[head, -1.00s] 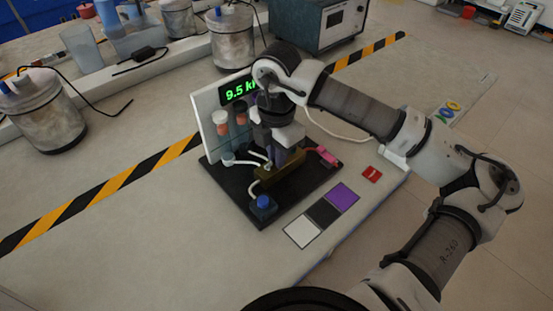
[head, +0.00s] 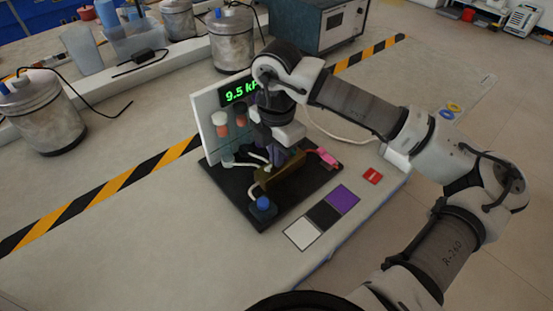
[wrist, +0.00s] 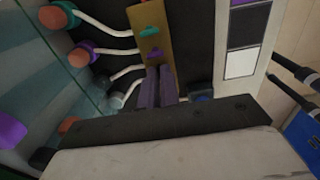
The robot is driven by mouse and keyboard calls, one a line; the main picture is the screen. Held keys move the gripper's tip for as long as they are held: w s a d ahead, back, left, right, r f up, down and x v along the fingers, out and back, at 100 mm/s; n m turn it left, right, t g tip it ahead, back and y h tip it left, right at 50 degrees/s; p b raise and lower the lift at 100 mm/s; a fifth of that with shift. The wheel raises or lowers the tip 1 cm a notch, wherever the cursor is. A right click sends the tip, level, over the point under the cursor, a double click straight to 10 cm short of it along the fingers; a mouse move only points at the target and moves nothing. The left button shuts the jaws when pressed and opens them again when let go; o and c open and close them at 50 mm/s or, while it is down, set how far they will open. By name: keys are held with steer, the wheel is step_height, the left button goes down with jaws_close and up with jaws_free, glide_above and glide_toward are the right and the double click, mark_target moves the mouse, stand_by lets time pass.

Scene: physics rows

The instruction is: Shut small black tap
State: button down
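The small black tap is not clearly seen in either view; my fingers cover part of the brass manifold block (wrist: 138,14) where it may sit. The block also shows in the head view (head: 283,174), on a black base. In the head view my gripper (head: 277,160) is over the block.
Pale tubes (wrist: 110,48) run from the block to coloured fittings at the left. A panel with a green display (head: 238,92) stands behind the base. A blue knob (head: 263,203) and a pink fitting (head: 326,156) flank the block. The bench in front left is clear.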

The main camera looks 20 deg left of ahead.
steer(key=m+b, duration=0.2)
steer(key=m, duration=0.1)
steer(key=shift+f+b, duration=0.25)
steer(key=shift+b, duration=0.15)
steer(key=m+b, duration=0.1)
steer(key=m, duration=0.2)
steer(key=shift+b, duration=0.3)
steer(key=shift+r+m, duration=0.25)
steer(key=shift+m, duration=0.25)
steer(key=shift+f+m+b, duration=0.3)
steer(key=shift+m+b, duration=0.5)
steer(key=shift+b, duration=0.3)
steer(key=m+b, duration=0.3)
steer(key=m, duration=0.1)
steer(key=shift+d, duration=0.1)
steer(key=shift+r+m+b, duration=0.15)
steer(key=shift+m+b, duration=0.25)
steer(key=shift+b, duration=0.65)
steer(key=shift+r, duration=0.3)
